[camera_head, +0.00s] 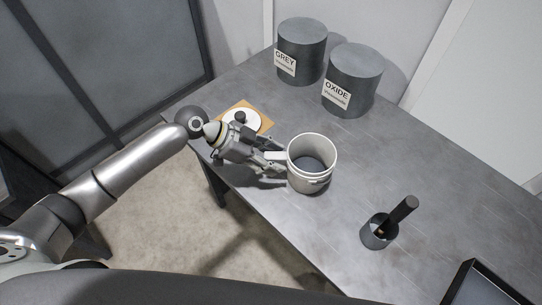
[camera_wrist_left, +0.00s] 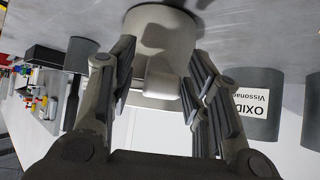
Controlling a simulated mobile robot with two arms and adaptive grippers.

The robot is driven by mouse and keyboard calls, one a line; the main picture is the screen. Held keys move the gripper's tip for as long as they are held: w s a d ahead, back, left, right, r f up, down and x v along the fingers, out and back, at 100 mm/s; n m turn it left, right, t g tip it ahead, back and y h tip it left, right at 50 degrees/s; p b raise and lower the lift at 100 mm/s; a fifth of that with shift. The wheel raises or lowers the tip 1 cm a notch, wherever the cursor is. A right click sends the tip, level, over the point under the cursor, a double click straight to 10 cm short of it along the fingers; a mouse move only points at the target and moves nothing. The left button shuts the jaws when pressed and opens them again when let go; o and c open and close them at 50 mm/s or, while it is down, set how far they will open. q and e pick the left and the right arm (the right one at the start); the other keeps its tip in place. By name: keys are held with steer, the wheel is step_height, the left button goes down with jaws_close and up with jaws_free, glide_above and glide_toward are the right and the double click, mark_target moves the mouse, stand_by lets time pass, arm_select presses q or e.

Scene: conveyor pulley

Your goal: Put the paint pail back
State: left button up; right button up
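The paint pail (camera_head: 322,181) is an open, pale grey can standing upright near the table's front edge, with dark contents inside. My left gripper (camera_head: 277,161) is at its left side, with the fingers reaching toward it. In the left wrist view the pail (camera_wrist_left: 160,30) is ahead of the gripper (camera_wrist_left: 162,78). A pale block-like handle (camera_wrist_left: 163,85) on the pail lies between the two spread fingers, with visible gaps on both sides. The gripper is open and holds nothing. My right gripper is not in view.
Dark drums labelled GREY (camera_head: 302,50) and OXIDE (camera_head: 352,82) stand at the back. A tan board (camera_head: 232,108) with a white disc and dark knob lies behind my left gripper. A dark cup (camera_head: 377,235) holding a brush-like tool and a black-rimmed tray (camera_head: 476,270) are to the right.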

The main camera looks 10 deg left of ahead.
arm_select(q)
steer(key=shift+r, duration=0.1)
steer(key=shift+r, duration=0.2)
steer(key=b+v, duration=0.2)
steer(key=v, duration=1)
steer(key=shift+w+f, duration=0.1)
